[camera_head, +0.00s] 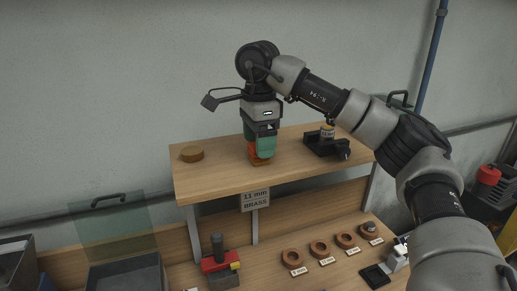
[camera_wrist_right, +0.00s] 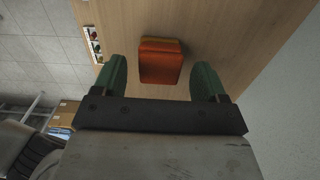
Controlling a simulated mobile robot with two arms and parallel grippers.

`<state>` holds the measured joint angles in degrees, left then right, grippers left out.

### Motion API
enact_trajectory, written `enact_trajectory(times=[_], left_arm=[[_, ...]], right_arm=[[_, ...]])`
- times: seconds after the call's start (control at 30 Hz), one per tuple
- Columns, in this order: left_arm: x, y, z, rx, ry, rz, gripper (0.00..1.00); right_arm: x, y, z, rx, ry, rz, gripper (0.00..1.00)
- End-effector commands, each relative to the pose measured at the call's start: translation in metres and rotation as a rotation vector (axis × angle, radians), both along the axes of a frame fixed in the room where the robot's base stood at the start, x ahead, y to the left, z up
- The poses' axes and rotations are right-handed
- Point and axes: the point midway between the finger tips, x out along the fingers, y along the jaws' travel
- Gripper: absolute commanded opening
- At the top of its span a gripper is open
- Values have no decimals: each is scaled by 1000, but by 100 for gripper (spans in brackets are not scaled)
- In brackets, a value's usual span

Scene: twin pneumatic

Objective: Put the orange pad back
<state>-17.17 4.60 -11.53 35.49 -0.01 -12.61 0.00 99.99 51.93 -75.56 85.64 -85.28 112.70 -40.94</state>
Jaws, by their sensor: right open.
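The orange pad (camera_wrist_right: 160,62) is a small orange block on the wooden shelf. In the right wrist view it lies between the green fingertips, with a gap on each side. In the head view the pad (camera_head: 260,160) shows just below the fingers, partly hidden by them. My right gripper (camera_head: 260,148) points down over the shelf from above; it is open, and its green fingers (camera_wrist_right: 160,80) also show in the right wrist view. My left gripper is not in view.
The wooden shelf (camera_head: 220,179) also holds a round brown disc (camera_head: 192,153) at left and a black device (camera_head: 327,146) at right. Below are several brown rings (camera_head: 292,257), a red clamp-like tool (camera_head: 220,262) and a grey bin (camera_head: 127,275).

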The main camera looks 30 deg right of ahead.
Motion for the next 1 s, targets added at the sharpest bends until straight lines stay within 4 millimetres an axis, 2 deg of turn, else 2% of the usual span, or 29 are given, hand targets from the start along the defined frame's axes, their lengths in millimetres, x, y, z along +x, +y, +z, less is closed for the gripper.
enact_trajectory(times=[0.03,0.2,0.4,0.6,1.0], left_arm=[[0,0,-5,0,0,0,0],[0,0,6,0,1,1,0],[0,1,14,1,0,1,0],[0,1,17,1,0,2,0],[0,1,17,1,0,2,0]], right_arm=[[0,1,9,2,-5,1,73],[0,1,53,-1,-5,1,73],[0,1,87,0,-2,2,73],[0,1,100,1,0,1,73],[0,1,100,0,0,2,73]])
